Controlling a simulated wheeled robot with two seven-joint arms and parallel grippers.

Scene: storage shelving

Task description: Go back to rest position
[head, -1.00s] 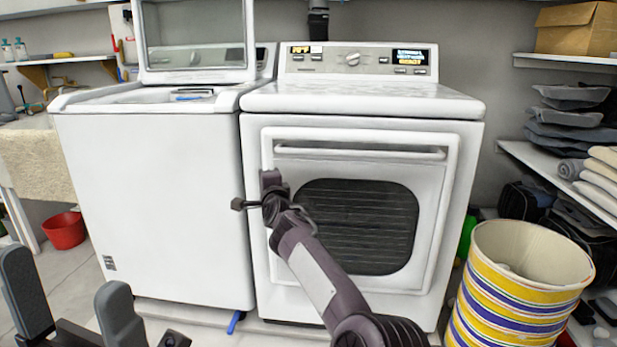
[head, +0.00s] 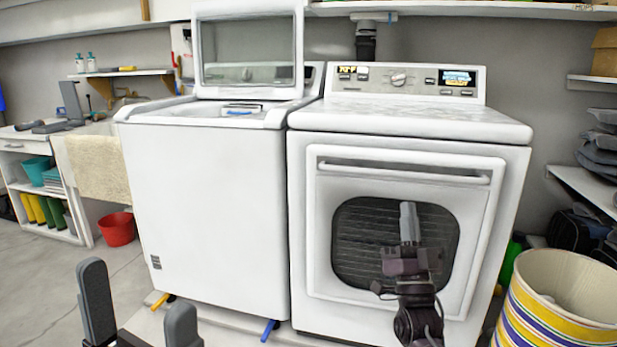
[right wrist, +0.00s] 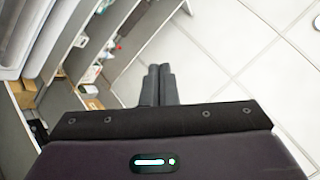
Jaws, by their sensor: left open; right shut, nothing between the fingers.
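My left gripper (head: 138,308) is at the bottom left of the head view. Its two fingers stand apart with nothing between them. My right gripper (head: 408,222) is in front of the dryer door, with its fingers pointing up and together. In the right wrist view the right gripper's fingers (right wrist: 158,84) are shut side by side and empty, above a tiled floor. The white dryer (head: 410,135) has its door shut. The white washer (head: 205,210) beside it has its lid (head: 250,85) raised.
A striped bin (head: 555,315) stands at the lower right, close to the dryer. A red bucket (head: 117,229) sits on the floor at left. Shelves (head: 588,185) line the right wall. Open floor (head: 45,285) lies at left. The right wrist view shows shelving (right wrist: 115,50) at upper left.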

